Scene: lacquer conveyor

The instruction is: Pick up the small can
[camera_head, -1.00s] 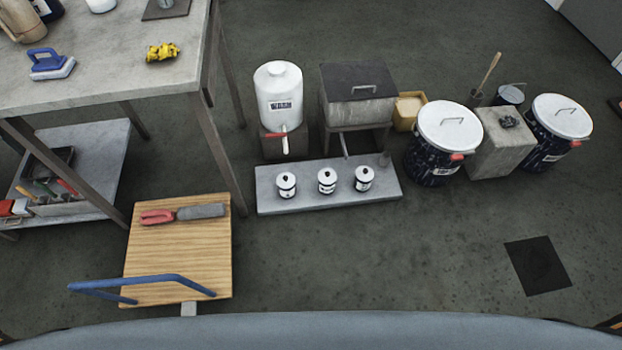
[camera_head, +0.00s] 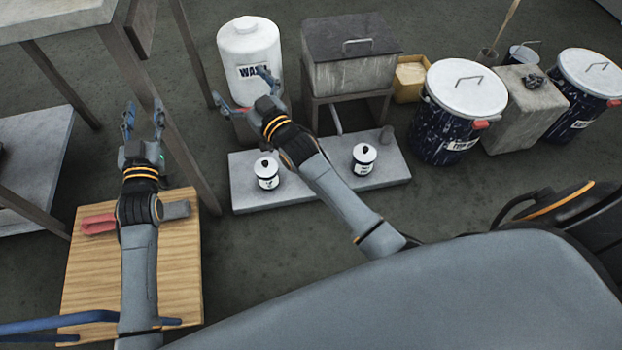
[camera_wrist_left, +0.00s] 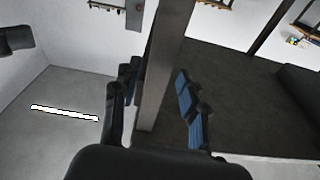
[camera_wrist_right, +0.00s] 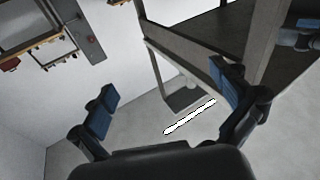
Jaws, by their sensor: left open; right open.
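Two small white-lidded cans stand upright on a low grey slab (camera_head: 300,192): a left can (camera_head: 266,172) and a right can (camera_head: 363,158). The middle can is not visible; my right forearm covers that part of the slab. My right gripper (camera_head: 244,92) is open and empty, raised in front of the white container in the head view. My left gripper (camera_head: 143,113) is open and empty, raised above the far end of the wooden cart and left of the slab. Neither wrist view shows a can.
A white container (camera_head: 250,45) and a lidded grey box (camera_head: 350,70) stand behind the slab. Dark drums with white lids (camera_head: 467,88) stand to the right. A workbench leg (camera_head: 185,150) rises near my left gripper. The wooden cart (camera_head: 85,265) is at left.

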